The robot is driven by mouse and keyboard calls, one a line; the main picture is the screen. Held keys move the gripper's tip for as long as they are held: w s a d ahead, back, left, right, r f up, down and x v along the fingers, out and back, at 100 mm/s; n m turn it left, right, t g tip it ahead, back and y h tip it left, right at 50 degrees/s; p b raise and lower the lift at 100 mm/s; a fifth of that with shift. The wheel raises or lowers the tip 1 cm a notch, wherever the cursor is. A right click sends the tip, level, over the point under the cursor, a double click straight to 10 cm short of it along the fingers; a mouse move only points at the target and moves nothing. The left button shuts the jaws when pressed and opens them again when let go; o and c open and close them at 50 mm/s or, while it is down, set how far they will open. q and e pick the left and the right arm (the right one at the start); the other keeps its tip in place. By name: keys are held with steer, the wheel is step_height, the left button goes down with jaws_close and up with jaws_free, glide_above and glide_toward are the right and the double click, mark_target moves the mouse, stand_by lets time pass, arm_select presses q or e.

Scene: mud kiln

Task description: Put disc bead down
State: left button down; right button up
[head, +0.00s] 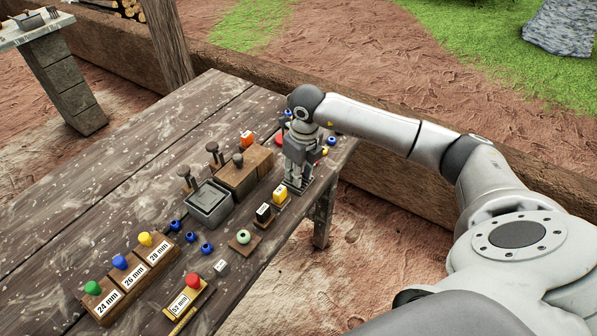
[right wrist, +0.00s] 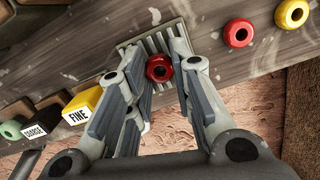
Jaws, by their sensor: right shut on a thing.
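My right gripper (right wrist: 160,70) is shut on a red bead (right wrist: 160,68) with a dark hole, seen between the fingertips in the right wrist view. It is over a grooved grey plate (right wrist: 128,54) at the table's edge. Whether the bead touches the plate cannot be told. In the head view my right gripper (head: 298,180) points down at the table's right end and hides the held bead. The grey plate (head: 306,187) shows partly beneath it. My left gripper is not in view.
Black COARSE (head: 263,213) and yellow FINE (head: 280,194) blocks stand near the plate. A pale green bead (head: 243,237) sits on a small wooden base. Other red (right wrist: 238,33) and yellow (right wrist: 292,13) beads lie on the table beside the gripper.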

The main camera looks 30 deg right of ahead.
steer(key=o, duration=0.7)
steer(key=shift+f, duration=0.15)
steer(key=shift+r, duration=0.35)
steer(key=r, duration=0.4)
steer(key=s+r, duration=0.1)
steer(key=r, duration=0.6)
steer(key=shift+s+d+r+b, duration=0.1)
steer(key=shift+s+r+b, duration=0.1)
steer(key=shift+r+b, duration=0.1)
